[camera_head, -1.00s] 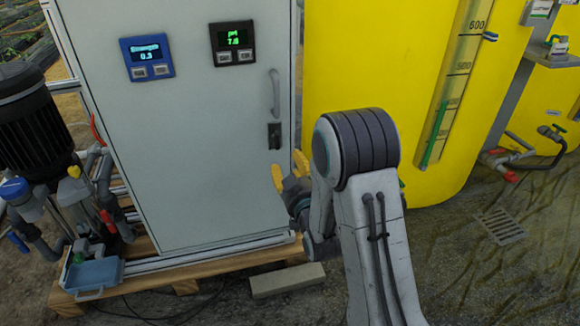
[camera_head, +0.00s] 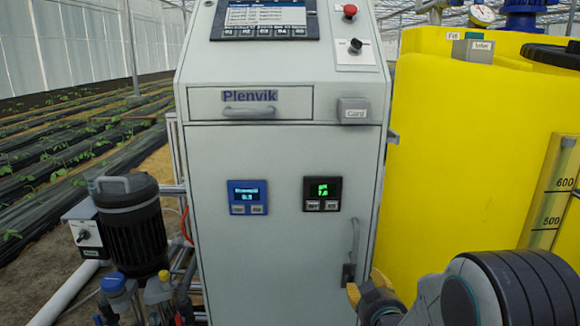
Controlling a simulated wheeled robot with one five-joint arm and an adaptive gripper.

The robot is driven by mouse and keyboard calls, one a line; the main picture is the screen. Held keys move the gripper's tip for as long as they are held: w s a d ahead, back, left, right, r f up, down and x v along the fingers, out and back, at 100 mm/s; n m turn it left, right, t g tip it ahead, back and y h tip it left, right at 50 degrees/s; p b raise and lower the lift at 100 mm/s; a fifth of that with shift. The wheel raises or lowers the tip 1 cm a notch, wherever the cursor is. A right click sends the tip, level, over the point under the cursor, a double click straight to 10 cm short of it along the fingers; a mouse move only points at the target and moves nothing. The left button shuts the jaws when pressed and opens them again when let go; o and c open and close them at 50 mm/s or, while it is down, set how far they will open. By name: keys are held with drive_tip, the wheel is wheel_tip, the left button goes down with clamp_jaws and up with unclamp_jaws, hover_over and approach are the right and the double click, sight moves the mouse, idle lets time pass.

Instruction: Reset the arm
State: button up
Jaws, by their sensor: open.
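My arm shows at the lower right of the head view, with its dark ribbed joint nearest the camera. My gripper (camera_head: 366,286) is at the bottom, left of that joint, with its yellow fingertips apart and nothing seen between them. It appears in front of the lower right edge of the grey cabinet (camera_head: 270,250), just below the door handle (camera_head: 354,242). I cannot tell how far it stands from the cabinet. The rest of the arm is cut off by the frame.
The cabinet has a drawer (camera_head: 300,103), a blue display (camera_head: 248,197), a black display (camera_head: 322,194), a screen (camera_head: 265,18) and a red button (camera_head: 350,11). A yellow tank (camera_head: 450,170) stands right. A black motor (camera_head: 131,225) and pipes stand left. Plant rows lie behind.

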drive_tip(key=s+r+g+p, duration=1)
drive_tip(key=s+r+p, duration=1.9)
drive_tip(key=r, duration=0.3)
drive_tip(key=shift+s+a+r+g, duration=0.15)
drive_tip(key=shift+s+r+g, duration=0.2)
drive_tip(key=shift+s, duration=0.5)
